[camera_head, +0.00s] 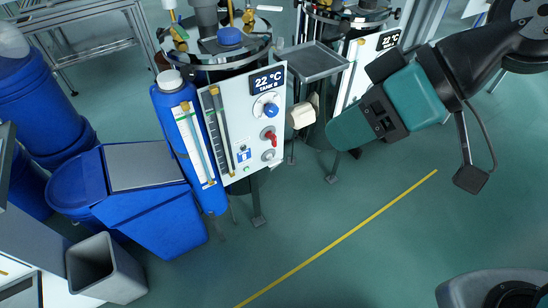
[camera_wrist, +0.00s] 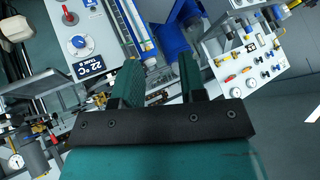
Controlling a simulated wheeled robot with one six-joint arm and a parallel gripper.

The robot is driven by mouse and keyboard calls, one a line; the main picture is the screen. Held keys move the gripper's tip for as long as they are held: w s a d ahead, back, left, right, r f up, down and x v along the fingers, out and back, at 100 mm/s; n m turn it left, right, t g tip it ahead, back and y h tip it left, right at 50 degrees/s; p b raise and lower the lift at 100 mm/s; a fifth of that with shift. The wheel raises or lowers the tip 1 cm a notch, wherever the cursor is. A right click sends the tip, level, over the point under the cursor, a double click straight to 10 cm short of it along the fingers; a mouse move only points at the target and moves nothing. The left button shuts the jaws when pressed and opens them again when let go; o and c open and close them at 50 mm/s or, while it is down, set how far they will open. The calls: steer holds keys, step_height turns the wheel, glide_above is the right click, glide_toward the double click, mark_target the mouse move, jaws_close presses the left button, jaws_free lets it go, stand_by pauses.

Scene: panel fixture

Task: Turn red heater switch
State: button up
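The red switch (camera_head: 270,136) sits on the white Tank B panel (camera_head: 235,150), between a blue knob (camera_head: 270,110) above and a grey knob (camera_head: 268,155) below. In the wrist view the panel (camera_wrist: 85,25) appears upside down at the upper left, with the red switch (camera_wrist: 68,16) near the top edge and the blue knob (camera_wrist: 79,42) below it. My gripper (camera_wrist: 158,62) is open and empty, its two green ribbed fingers apart. In the head view my teal gripper body is right of the panel, clear of the switch; its fingertips are mostly hidden there.
A cream box (camera_head: 302,111) and a grey tray (camera_head: 310,62) sit close to the panel's right side. A blue cylinder (camera_head: 185,140) stands at its left, beside blue bins (camera_head: 150,215). A second tank panel (camera_head: 370,65) is behind. Floor in front is clear, with a yellow line (camera_head: 340,241).

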steer(key=w+a+f+n+t+y+b, duration=0.1)
steer(key=w+a+f+t+y+b, duration=0.2)
steer(key=f+b, duration=0.7)
steer(key=m+t+b, duration=0.4)
steer(key=t+b, duration=0.6)
steer(key=b, duration=1.7)
glide_toward(276, 142)
steer(key=shift+m+t+h, duration=0.3)
steer(key=shift+h, duration=0.3)
steer(key=p+x, duration=0.2)
steer(key=p, duration=0.6)
steer(key=r+p+x, duration=0.1)
steer(key=p+x, duration=0.2)
steer(key=p, duration=0.6)
steer(key=p+x, duration=0.2)
steer(key=p, duration=0.6)
steer(key=shift+a+r, duration=0.15)
steer(key=shift+a, duration=0.45)
steer(key=w+a+p, duration=0.1)
steer(key=p, duration=0.1)
steer(key=shift+p, duration=0.35)
steer(key=shift+w+a+f+p, duration=0.15)
steer(key=shift+w+f+p, duration=0.05)
steer(key=shift+w+p, duration=0.25)
steer(key=shift+w+a+f+p, duration=0.2)
steer(key=shift+w+p, duration=0.15)
steer(key=shift+p, duration=0.2)
steer(key=shift+c, duration=0.4)
